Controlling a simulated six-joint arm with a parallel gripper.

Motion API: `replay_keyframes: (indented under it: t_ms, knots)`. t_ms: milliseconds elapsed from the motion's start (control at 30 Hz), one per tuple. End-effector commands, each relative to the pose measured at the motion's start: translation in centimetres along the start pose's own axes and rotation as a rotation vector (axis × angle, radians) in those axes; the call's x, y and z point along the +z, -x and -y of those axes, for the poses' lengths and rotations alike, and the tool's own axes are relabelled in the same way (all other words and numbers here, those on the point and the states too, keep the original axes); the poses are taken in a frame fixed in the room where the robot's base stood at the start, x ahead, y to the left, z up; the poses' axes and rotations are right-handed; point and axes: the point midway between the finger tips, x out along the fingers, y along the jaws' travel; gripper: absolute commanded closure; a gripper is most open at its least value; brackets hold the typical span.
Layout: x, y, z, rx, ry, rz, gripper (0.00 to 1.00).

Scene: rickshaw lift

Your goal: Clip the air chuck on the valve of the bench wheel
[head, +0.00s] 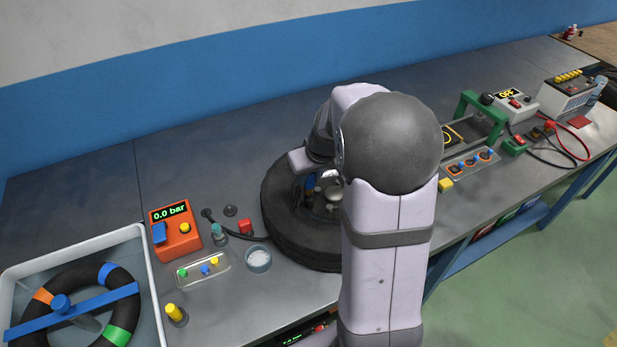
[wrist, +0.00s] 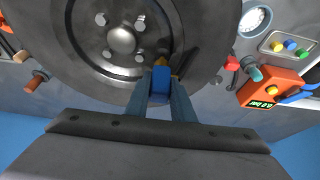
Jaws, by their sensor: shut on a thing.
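The bench wheel (head: 284,233) lies flat on the bench, a black tyre around a grey rim, partly hidden behind my arm. In the wrist view the wheel (wrist: 215,40) fills the upper middle, with its hub and bolts showing. My gripper (wrist: 160,92) is shut on a blue block that looks like the air chuck (wrist: 160,76), over the rim's near side. A small brass-coloured bit shows beside the chuck's tip. The valve is not clear, and I cannot tell whether the chuck touches it.
An orange pump (head: 181,243) reading 0.0 bar stands left of the wheel. A clear tray of coloured caps (head: 204,268), a round dish (head: 258,260) and a red block (head: 246,227) lie nearby. A white basin (head: 147,262) holds another tyre. Bench devices (head: 515,103) stand at right.

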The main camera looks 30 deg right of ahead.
Motion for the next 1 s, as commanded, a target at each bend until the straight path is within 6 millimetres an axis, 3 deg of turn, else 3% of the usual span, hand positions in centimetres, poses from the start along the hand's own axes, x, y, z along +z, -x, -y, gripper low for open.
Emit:
replay_keyframes:
  t_ms: [433,1000]
  knots:
    - [-0.52,1.17,-0.02,0.001,0.0,-0.001,1.0]
    - [-0.52,1.2,-0.02,0.001,0.0,-0.001,1.0]
